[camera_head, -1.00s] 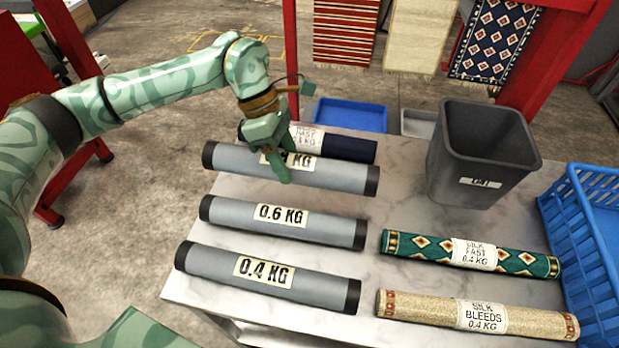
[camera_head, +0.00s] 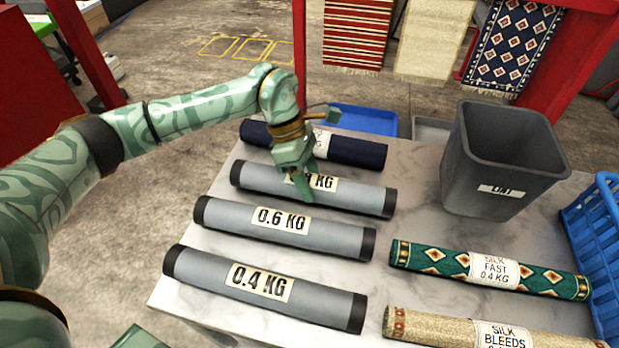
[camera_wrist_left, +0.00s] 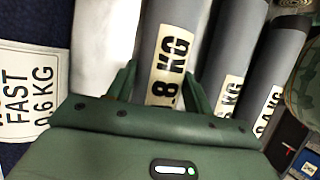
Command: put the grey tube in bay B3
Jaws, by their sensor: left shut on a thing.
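My left gripper (camera_head: 305,184) is shut across the middle of a grey tube (camera_head: 350,194) with black ends. Its fingers cover part of the label; the left wrist view shows "8 KG" on this tube (camera_wrist_left: 168,65) between the two fingers (camera_wrist_left: 160,88). I cannot tell whether the tube touches the table or hangs just above it. Two more grey tubes lie in front, one marked 0.6 KG (camera_head: 335,236) and one marked 0.4 KG (camera_head: 320,302). No bay marked B3 can be read. My right gripper is not in view.
A navy roll (camera_head: 355,150) lies behind the held tube. A grey bin (camera_head: 500,150), a green patterned roll (camera_head: 435,260) and a beige roll (camera_head: 430,327) are to the right on the marble table (camera_head: 415,215). A blue crate (camera_head: 600,235) stands far right. Yellow outlines (camera_head: 250,50) mark the floor behind.

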